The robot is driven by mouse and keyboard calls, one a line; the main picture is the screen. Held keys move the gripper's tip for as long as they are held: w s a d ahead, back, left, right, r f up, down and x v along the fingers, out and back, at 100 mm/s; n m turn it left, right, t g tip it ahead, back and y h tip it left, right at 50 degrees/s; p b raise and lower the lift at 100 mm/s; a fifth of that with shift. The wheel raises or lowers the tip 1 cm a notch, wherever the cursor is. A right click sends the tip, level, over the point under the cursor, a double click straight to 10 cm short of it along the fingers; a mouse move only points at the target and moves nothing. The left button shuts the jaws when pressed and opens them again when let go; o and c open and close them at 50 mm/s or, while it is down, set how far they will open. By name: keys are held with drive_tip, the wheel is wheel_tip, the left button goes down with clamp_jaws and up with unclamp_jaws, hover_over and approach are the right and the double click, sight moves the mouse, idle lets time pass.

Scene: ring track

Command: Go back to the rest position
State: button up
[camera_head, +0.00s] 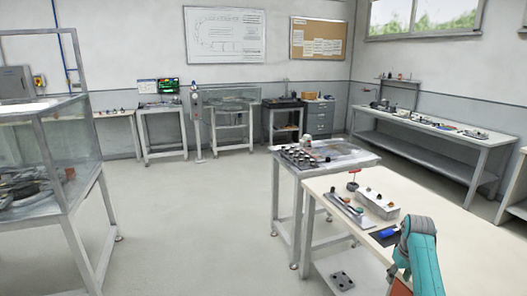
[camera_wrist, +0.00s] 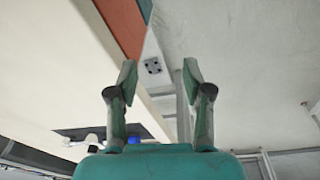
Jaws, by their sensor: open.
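My gripper (camera_wrist: 160,75) shows in the wrist view with its two fingers spread apart and nothing between them. Beyond the fingers I see the pale tabletop's edge and the floor. In the head view my teal arm (camera_head: 419,252) is at the lower right, over the near edge of the pale table (camera_head: 470,225). The fingers cannot be made out clearly there.
The pale table carries a metal box with knobs (camera_head: 378,205), a narrow rack (camera_head: 346,209) and a blue item (camera_head: 388,234). A dark plate (camera_head: 342,281) lies below it. A glass-sided case (camera_head: 75,145) stands at left. The middle floor (camera_head: 190,220) is clear.

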drive_tip(key=s+a+f+t, duration=0.1)
drive_tip(key=s+a+f, duration=0.4)
drive_tip(key=f, duration=0.5)
drive_tip(key=s+a+f+t, duration=0.2)
drive_tip(key=s+a+f, duration=0.25)
drive_tip(key=f, duration=0.55)
drive_tip(key=s+a+f+t, duration=0.25)
drive_tip(key=s+a, duration=0.25)
drive_tip(key=s, duration=0.5)
drive_tip(key=s+a+f+t, duration=0.1)
drive_tip(key=s+a+f, duration=0.3)
drive_tip(key=s, duration=0.6)
drive_tip(key=s+a+r+t, duration=0.25)
drive_tip(key=s+r, duration=0.25)
drive_tip(key=s, duration=0.5)
drive_tip(key=s+a+r+t, duration=0.1)
drive_tip(key=s+a+r, duration=0.35)
drive_tip(key=s, duration=0.55)
drive_tip(key=s+r+t, duration=0.1)
drive_tip(key=s+r, duration=0.5)
drive_tip(key=r, duration=0.4)
drive_tip(key=s+a+r+t, duration=0.1)
drive_tip(key=s+r+t, duration=0.1)
drive_tip(key=s+r, duration=0.4)
wheel_tip(320, 180, up, 5)
drive_tip(key=shift+s+r+m+y, duration=0.1)
drive_tip(key=shift+s+m+y, duration=0.1)
drive_tip(key=shift+m+y, duration=0.15)
